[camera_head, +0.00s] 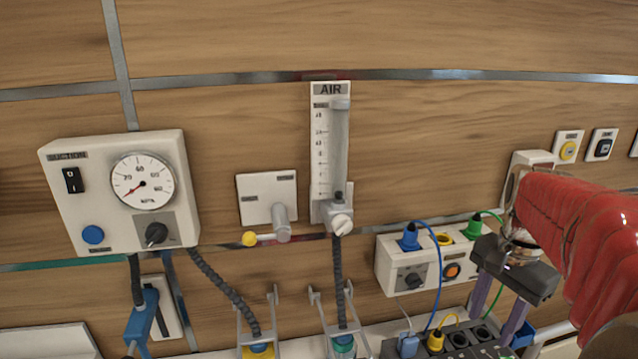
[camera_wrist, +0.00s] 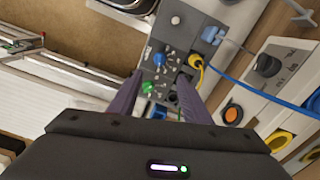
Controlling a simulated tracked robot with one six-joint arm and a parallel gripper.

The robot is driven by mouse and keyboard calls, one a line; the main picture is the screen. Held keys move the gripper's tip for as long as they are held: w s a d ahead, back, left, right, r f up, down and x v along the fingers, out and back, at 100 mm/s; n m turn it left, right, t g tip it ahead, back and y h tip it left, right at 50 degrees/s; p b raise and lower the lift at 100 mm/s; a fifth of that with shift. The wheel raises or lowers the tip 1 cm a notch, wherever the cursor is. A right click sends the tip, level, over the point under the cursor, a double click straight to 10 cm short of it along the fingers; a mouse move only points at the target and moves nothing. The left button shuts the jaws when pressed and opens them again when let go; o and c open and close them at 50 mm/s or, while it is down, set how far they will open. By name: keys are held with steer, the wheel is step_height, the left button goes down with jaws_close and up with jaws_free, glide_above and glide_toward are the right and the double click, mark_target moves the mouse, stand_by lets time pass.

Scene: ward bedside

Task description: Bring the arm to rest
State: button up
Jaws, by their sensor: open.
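My red arm (camera_head: 585,230) reaches in from the right edge in the head view. My gripper (camera_head: 490,328) points down, its two purple fingers spread apart with nothing held between them. It hangs in front of the right end of the white socket panel (camera_head: 386,262), over a grey socket block (camera_head: 462,352). In the wrist view my gripper (camera_wrist: 160,82) is also open, with the grey block (camera_wrist: 208,32) beyond the fingertips. Whether a fingertip touches the block, I cannot tell.
Blue (camera_head: 409,238) and green (camera_head: 474,226) plugs with cords sit in the white panel. A yellow plug (camera_wrist: 196,62) sits in the grey block. The suction gauge box (camera_head: 120,195) and AIR flowmeter (camera_head: 330,150) are on the wall at left. The upper wood wall is clear.

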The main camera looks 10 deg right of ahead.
steer(key=s+a+n+t, duration=0.2)
steer(key=a+n, duration=0.5)
steer(key=a, duration=0.4)
steer(key=s+a+n+t, duration=0.2)
steer(key=a+n, duration=0.5)
steer(key=a, duration=0.5)
steer(key=shift+s+f+n+t, duration=0.15)
steer(key=shift+f+n+t, duration=0.25)
steer(key=shift+t, duration=0.4)
